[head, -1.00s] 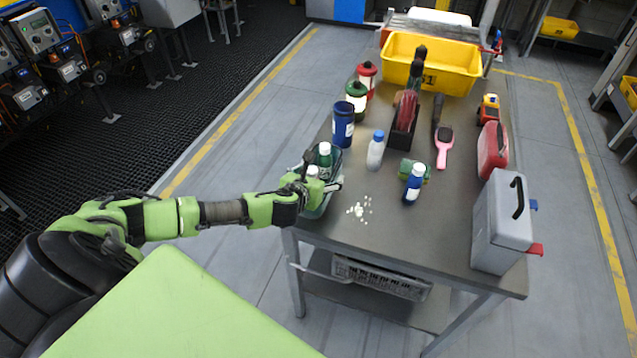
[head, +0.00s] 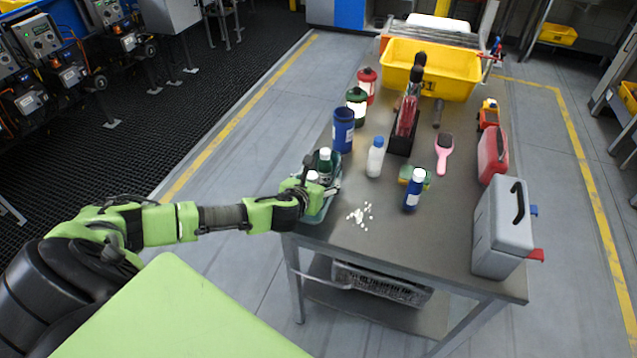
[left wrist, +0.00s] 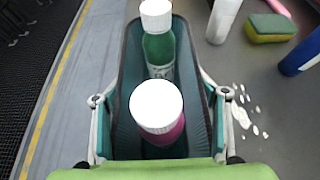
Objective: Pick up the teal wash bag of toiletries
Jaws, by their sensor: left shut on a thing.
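The teal wash bag (head: 328,207) stands at the left edge of the metal table in the head view, partly hidden by my left gripper (head: 314,188). In the left wrist view the open-topped bag (left wrist: 125,125) holds a green bottle (left wrist: 160,55) and a pink bottle (left wrist: 157,118), both with white caps. My left gripper also shows in the wrist view (left wrist: 160,120), with one finger on each outer side of the bag, shut on it. I cannot tell whether the bag is clear of the table. My right gripper is not in view.
White pills (head: 360,214) lie scattered right of the bag. A white bottle with a blue cap (head: 375,160), a blue bottle (head: 413,190) and a sponge (head: 404,174) stand close by. A blue canister (head: 343,130) is behind the bag. A grey case (head: 497,240) stands at the right.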

